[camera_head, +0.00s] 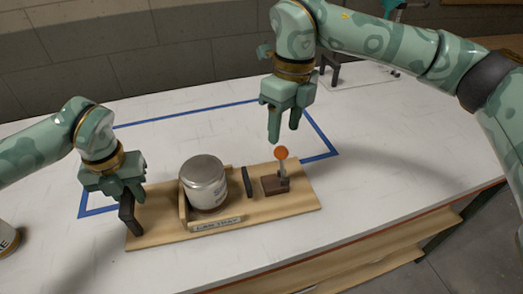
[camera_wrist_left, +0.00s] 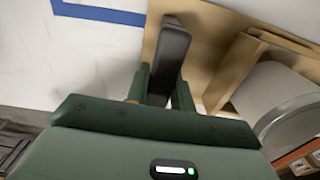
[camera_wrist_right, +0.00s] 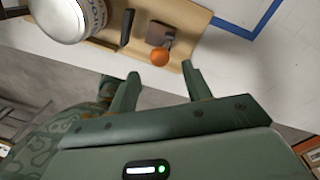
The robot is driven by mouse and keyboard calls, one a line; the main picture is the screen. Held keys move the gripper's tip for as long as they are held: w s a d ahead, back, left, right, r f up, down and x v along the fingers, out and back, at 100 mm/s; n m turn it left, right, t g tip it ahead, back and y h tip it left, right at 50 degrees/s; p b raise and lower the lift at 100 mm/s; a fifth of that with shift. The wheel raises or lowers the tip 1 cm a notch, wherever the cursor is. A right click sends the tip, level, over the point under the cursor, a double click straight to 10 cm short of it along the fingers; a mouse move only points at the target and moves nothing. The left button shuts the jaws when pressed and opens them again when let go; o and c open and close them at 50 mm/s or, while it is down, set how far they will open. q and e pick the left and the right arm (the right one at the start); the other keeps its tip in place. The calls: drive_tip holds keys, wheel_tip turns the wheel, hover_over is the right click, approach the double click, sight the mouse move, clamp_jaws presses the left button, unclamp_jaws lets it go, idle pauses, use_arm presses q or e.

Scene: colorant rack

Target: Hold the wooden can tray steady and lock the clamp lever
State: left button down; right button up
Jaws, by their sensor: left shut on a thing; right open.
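The wooden can tray (camera_head: 290,207) lies on the white table with a silver can (camera_head: 204,180) standing in its walled pocket. My left gripper (camera_head: 128,197) is shut on the black handle (camera_head: 131,222) at the tray's left end; the left wrist view shows this handle (camera_wrist_left: 169,60) between the fingers. The clamp lever (camera_head: 283,168) stands upright with an orange knob (camera_head: 281,153) on a brown block at the tray's right. My right gripper (camera_head: 284,138) is open and empty above the knob, apart from it. In the right wrist view the knob (camera_wrist_right: 159,56) is ahead of the open fingers.
A dark upright bar (camera_head: 247,182) stands on the tray between can and lever. Blue tape (camera_head: 180,115) marks a rectangle on the white table (camera_head: 400,150). Another can (camera_head: 8,238) is cut off at the left edge. The table right of the tray is clear.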

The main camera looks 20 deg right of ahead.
sight(282, 147)
drive_tip(key=f, duration=0.7)
drive_tip(key=shift+s+a+f, duration=0.15)
drive_tip(key=shift+a+f, duration=0.15)
drive_tip(key=shift+c, duration=0.3)
clamp_jaws()
